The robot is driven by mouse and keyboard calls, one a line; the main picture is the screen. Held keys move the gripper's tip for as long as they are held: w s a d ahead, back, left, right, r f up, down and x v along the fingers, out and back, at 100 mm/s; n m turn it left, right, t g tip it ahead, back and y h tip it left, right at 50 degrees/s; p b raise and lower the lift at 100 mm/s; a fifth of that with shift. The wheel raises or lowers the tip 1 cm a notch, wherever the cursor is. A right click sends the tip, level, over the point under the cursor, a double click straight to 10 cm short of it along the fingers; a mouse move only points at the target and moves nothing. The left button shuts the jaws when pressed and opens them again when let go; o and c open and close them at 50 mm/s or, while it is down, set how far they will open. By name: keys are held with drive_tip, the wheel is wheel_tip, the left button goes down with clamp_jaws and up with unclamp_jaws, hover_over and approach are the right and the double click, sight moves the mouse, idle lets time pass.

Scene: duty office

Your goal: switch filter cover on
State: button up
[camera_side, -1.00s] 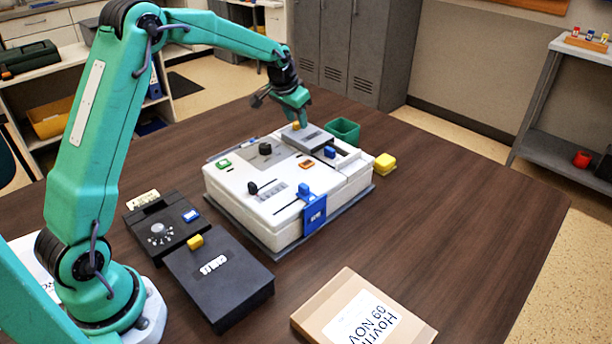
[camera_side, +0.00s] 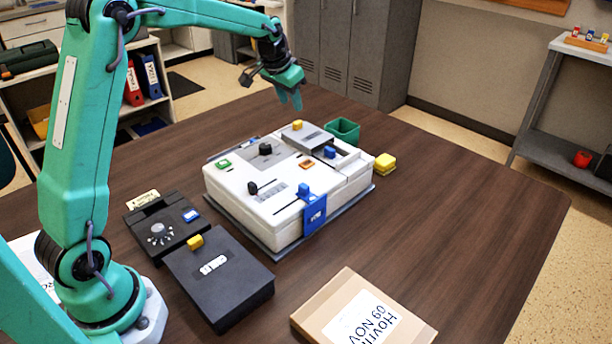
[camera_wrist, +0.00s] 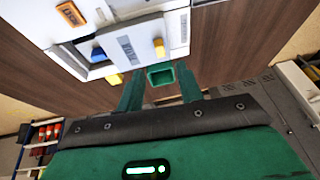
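A grey cover plate with a yellow knob, which appears to be the filter cover (camera_side: 312,139), lies on top of the white device (camera_side: 232,186) towards its far end. In the wrist view the cover (camera_wrist: 137,46) sits beside a recess (camera_wrist: 84,47) with a blue piece in it. In the side view the recess (camera_side: 345,158) is partly uncovered; I cannot tell how much the cover overlaps it. My gripper (camera_side: 291,103) is raised above and behind the cover, apart from the knob. In the wrist view its two fingers (camera_wrist: 160,92) are spread with nothing held.
A green open bin (camera_side: 343,131) stands just behind the device, with yellow blocks (camera_side: 385,163) to its right. Black boxes (camera_side: 220,280) lie in front on the left, a cardboard box (camera_side: 320,315) at the front. The table's right side is clear.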

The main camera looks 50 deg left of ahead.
sight(297, 122)
drive_tip(key=shift+w+a+r+g+h, duration=0.1)
drive_tip(key=shift+w+a+g+h, duration=0.1)
drive_tip(key=shift+w+g, duration=0.4)
drive_tip(key=shift+w+a+g+h, duration=0.15)
drive_tip(key=shift+w+g, duration=0.25)
drive_tip(key=shift+w, duration=0.35)
drive_tip(key=shift+w+g, duration=0.35)
drive_tip(key=shift+g, duration=0.15)
drive_tip(key=shift+a+r+g, duration=0.1)
drive_tip(key=shift+g, duration=0.4)
drive_tip(key=shift+f, duration=3.85)
clamp_jaws()
